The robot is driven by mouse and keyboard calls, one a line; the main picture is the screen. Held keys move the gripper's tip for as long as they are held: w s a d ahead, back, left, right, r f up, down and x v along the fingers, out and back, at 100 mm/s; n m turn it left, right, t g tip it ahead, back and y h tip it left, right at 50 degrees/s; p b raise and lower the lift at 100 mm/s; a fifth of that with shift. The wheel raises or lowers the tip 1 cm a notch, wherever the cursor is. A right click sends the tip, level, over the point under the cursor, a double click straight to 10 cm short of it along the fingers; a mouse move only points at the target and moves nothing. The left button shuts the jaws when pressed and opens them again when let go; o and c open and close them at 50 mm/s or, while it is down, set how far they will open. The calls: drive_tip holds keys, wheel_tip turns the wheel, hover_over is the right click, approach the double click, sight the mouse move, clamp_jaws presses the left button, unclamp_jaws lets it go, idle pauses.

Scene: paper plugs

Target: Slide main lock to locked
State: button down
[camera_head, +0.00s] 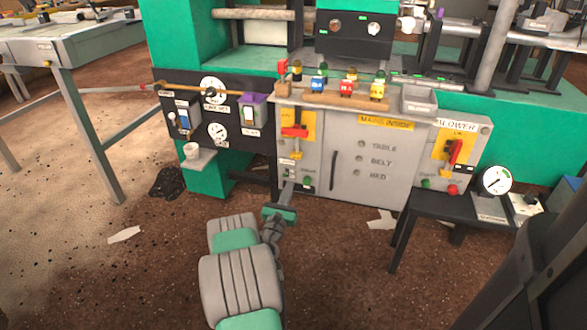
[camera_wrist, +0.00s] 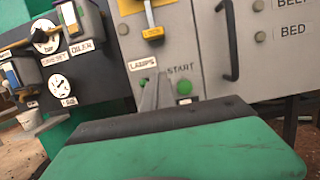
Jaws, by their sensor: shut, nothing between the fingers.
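A yellow sliding tab (camera_head: 296,154), which looks like the main lock, sits on the grey cabinet front below a red-handled switch (camera_head: 295,130). It also shows near the top of the wrist view as a yellow block (camera_wrist: 153,34) on a grey strip; its lock marking is not readable. My gripper (camera_head: 288,187) is shut and empty, in front of the cabinet's lower left. In the wrist view its thin fingers (camera_wrist: 156,92) lie below the tab, between two green buttons, apart from the tab. I cannot tell whether the fingertips touch the panel.
Green START button (camera_wrist: 184,87) and another green button (camera_wrist: 143,83) flank the fingers. A dark vertical door handle (camera_wrist: 229,42) stands out to the right. Gauges (camera_head: 213,90) and a small shelf with a cup (camera_head: 192,151) are to the left. The floor before the cabinet is mostly clear.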

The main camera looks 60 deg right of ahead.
sight(296, 148)
drive_tip(key=b+x, duration=0.1)
drive_tip(key=x, duration=0.4)
drive_tip(key=shift+d, duration=0.35)
drive_tip(key=r, duration=0.4)
drive_tip(key=shift+w+d+r, duration=0.1)
drive_tip(key=shift+d+r, duration=0.05)
drive_tip(key=shift+d, duration=0.1)
